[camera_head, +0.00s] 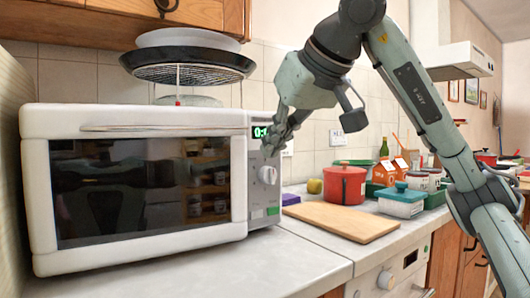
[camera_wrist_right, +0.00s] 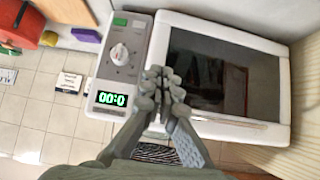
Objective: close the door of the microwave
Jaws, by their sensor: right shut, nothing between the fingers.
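The white microwave (camera_head: 262,205) stands on the counter at the left of the head view. Its door (camera_head: 140,185), with dark glass and a long handle along the top, looks shut or nearly shut against the control panel; I cannot tell if it is fully latched. In the wrist view the door (camera_wrist_right: 222,75) lies right of the panel (camera_wrist_right: 125,50). My right gripper (camera_head: 270,148) is shut and empty at the upper right front of the microwave, by the green display. In the wrist view its fingertips (camera_wrist_right: 165,82) overlap the seam between door and panel. My left gripper is out of view.
A rack and dishes (camera_head: 188,65) stand on top of the microwave. A wooden board (camera_head: 340,221), a red pot (camera_head: 344,185) and a blue-lidded container (camera_head: 401,200) sit on the counter to the right. Counter space in front of the board is clear.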

